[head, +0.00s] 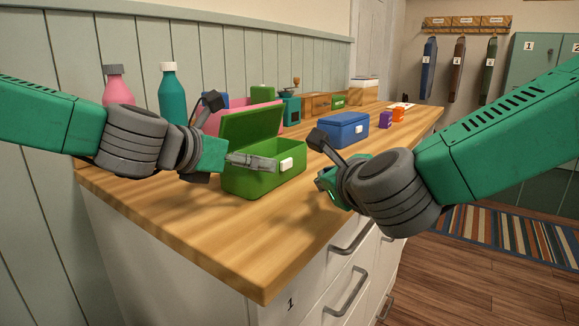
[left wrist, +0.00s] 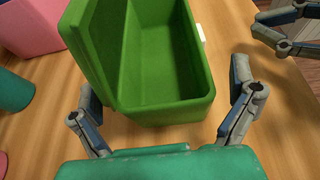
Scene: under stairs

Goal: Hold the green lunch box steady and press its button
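The green lunch box (head: 262,181) stands on the wooden counter with its lid (head: 250,124) raised, and looks empty inside. A white button (head: 286,164) is on its front face; its edge also shows in the left wrist view (left wrist: 200,33). My left gripper (head: 250,161) is at the box's near left end. In the left wrist view its two fingers (left wrist: 165,108) are spread wide, with the box's end between and just beyond them, not clamped. My right gripper (head: 322,180) is right of the box, apart from the button. Its fingertips (left wrist: 255,24) look close together, holding nothing.
A blue lunch box (head: 343,131) stands farther back, with purple (head: 386,120) and orange (head: 398,115) items beyond. A pink box (head: 215,122), a teal bottle (head: 168,95) and a pink bottle (head: 118,88) stand near the wall. The counter's near end (head: 230,240) is clear.

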